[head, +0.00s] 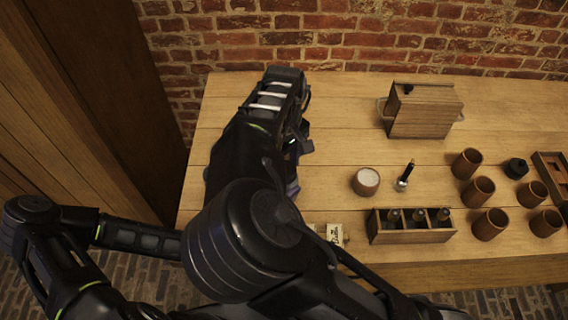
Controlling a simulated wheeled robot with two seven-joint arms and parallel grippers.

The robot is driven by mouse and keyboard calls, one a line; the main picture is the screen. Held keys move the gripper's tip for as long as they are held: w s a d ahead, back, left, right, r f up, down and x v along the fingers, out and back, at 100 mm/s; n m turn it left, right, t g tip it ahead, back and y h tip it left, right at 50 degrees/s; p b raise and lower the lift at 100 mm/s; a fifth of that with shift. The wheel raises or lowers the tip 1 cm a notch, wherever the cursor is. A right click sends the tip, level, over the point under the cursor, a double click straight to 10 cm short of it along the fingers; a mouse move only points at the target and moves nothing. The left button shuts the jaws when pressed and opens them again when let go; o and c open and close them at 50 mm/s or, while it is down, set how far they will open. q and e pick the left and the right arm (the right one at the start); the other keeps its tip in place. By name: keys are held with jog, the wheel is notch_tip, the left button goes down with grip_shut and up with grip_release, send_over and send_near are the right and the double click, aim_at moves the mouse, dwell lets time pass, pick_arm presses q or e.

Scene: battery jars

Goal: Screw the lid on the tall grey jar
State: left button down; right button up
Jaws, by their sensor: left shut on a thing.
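My left gripper (293,178) is over the left part of the table, mostly hidden behind my own arm. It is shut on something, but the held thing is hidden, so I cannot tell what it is. I cannot make out the tall grey jar or its lid anywhere; my arm covers much of the left part of the table. My right gripper is not in view.
On the wooden table (340,110) stand a wooden box (420,115), a white-filled cup (366,182), a dark upright tool (405,176), a rack of dark bottles (410,235), several brown cups (479,190) and a small black object (515,168). Cards (335,234) lie near the front.

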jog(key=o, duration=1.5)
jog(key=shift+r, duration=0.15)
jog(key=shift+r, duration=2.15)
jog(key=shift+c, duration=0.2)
